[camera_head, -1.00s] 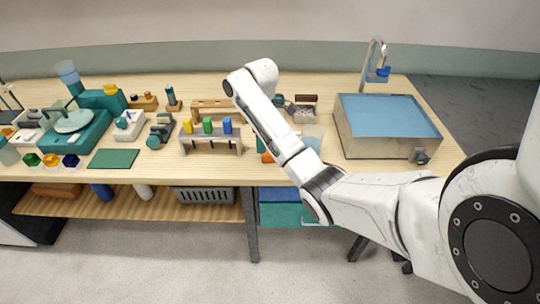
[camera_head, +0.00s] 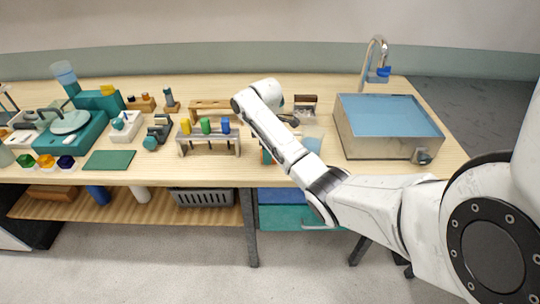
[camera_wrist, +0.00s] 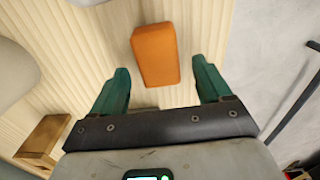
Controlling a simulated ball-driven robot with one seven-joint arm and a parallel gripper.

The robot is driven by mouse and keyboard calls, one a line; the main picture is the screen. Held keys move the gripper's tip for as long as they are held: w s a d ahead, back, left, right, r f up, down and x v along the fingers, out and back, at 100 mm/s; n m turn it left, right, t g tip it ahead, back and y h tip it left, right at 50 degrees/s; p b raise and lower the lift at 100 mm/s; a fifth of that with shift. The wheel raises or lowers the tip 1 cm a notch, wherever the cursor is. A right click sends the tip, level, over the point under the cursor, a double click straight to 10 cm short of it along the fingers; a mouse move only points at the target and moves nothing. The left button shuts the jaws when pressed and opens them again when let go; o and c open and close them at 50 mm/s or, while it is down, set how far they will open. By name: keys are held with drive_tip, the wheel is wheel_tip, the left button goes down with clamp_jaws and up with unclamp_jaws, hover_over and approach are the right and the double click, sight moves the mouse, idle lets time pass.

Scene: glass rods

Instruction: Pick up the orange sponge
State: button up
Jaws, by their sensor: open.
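The orange sponge (camera_wrist: 156,53) is a rounded block lying on the light wood bench, in the upper middle of the wrist view. My gripper (camera_wrist: 160,66) is open, with one teal finger on each side of the sponge's near end. The fingers look apart from the sponge, with a gap on both sides. I cannot tell how high they are above the bench. In the head view my white arm hides most or all of the sponge.
The bench edge and grey floor lie just right of the sponge in the wrist view. A wooden block (camera_wrist: 42,140) is at lower left. In the head view, a rack with coloured blocks (camera_head: 208,143) stands left of my arm and a sink (camera_head: 388,128) stands right.

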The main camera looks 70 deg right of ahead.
drive_tip(key=shift+f, duration=1.1)
drive_tip(key=c, duration=1)
